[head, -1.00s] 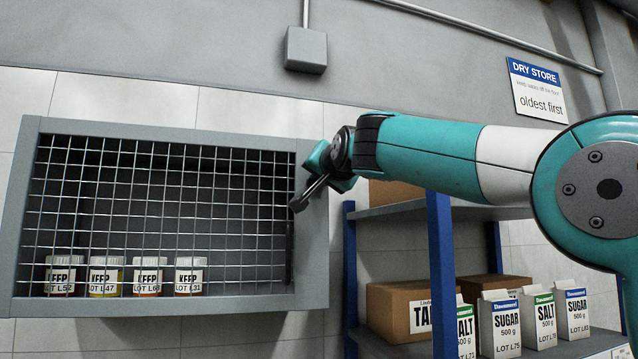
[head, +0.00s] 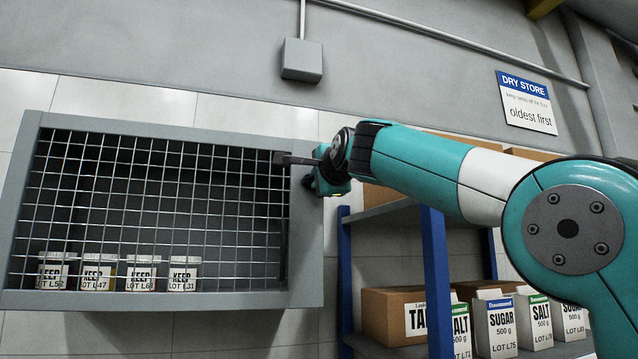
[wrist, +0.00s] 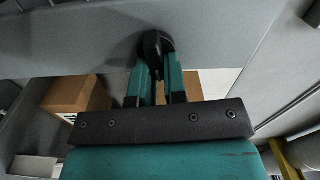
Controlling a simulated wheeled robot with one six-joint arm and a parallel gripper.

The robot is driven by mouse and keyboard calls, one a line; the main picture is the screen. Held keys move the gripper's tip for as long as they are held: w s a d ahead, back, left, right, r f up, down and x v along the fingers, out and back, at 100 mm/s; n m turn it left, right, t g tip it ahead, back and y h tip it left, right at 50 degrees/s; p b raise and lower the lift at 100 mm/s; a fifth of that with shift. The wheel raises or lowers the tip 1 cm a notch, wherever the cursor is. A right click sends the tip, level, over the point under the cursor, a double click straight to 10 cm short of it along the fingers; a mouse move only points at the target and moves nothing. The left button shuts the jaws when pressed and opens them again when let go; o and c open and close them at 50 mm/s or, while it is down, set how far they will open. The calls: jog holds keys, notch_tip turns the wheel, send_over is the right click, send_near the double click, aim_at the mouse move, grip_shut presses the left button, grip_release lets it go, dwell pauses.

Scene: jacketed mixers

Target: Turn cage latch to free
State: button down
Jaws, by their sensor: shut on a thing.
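The cage (head: 315,235) is a grey wall cabinet with a wire mesh front at the left of the head view. Its latch (head: 308,182) shows as a small dark knob on the right frame, partly hidden by my gripper. In the wrist view the latch (wrist: 154,45) is a black rounded piece on a grey surface. My gripper (wrist: 158,72) has its two teal fingers shut on it, one on each side. In the head view my gripper (head: 320,183) is at the upper part of the cage's right frame. The latch's exact angle is hard to tell.
Several jars marked KEEP (head: 140,273) stand inside behind the mesh. A blue-posted shelf (head: 436,270) with cartons and sugar and salt packs stands right of the cage, below my arm. A grey box (head: 301,60) is on the wall above.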

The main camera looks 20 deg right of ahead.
jog(key=shift+f+m, duration=0.1)
jog(key=shift+m, duration=0.5)
jog(key=c, duration=1.2)
grip_release()
jog(key=shift+o, duration=0.2)
jog(key=shift+b, duration=0.3)
jog(key=s+b, duration=0.6)
jog(key=s, duration=1.1)
jog(key=shift+s+b, duration=0.2)
jog(key=shift+b, duration=0.1)
